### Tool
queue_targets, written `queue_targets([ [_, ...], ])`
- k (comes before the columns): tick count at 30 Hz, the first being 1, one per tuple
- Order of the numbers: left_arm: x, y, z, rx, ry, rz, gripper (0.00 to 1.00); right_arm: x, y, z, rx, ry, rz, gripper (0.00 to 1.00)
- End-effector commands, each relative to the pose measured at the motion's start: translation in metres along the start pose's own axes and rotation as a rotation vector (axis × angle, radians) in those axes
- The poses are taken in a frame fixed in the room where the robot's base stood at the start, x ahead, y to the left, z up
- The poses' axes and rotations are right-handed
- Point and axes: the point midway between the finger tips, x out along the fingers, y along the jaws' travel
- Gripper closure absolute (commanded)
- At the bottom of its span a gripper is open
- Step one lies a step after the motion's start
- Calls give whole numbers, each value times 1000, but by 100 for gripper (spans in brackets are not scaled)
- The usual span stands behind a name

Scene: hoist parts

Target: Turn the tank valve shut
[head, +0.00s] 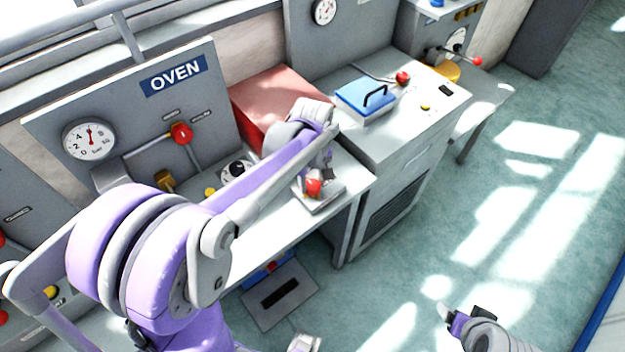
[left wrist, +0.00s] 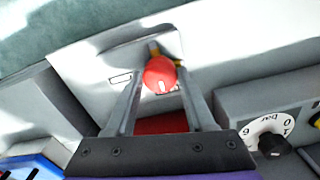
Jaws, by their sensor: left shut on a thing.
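A round red valve knob (head: 314,187) stands on a small grey base at the front edge of the bench by the oven panel. In the left wrist view the red knob (left wrist: 161,74) sits between my two finger tips, with a white mark on its face and a bit of yellow behind it. My left gripper (head: 318,178) comes over it from above and is shut on it. No tank label is readable here. My right gripper (head: 445,312) is low at the right, over the floor and away from the bench; its jaws are too small to read.
The oven panel (head: 120,125) carries a gauge (head: 89,140) and another red knob (head: 181,133). A red box (head: 270,95) stands behind my left forearm. A blue-lidded box (head: 365,97) sits on the bench to the right. The floor (head: 480,190) at the right is clear.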

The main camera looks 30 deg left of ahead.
Motion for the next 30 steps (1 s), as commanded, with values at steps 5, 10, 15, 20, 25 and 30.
queue_targets([
  [5,0,0,0,1,0,0,100,0,0,0,0,0,0,21],
  [10,0,0,0,24,0,0,100,0,0,0,0,0,0,21],
  [15,0,0,0,94,0,0,100,2,0,2,0,-1,0,21],
  [20,0,0,0,208,0,0,100,4,0,4,0,-3,0,21],
  [25,0,0,0,364,0,0,100,7,0,6,0,-4,0,21],
  [30,0,0,0,526,0,0,100,9,0,8,0,-6,0,21],
])
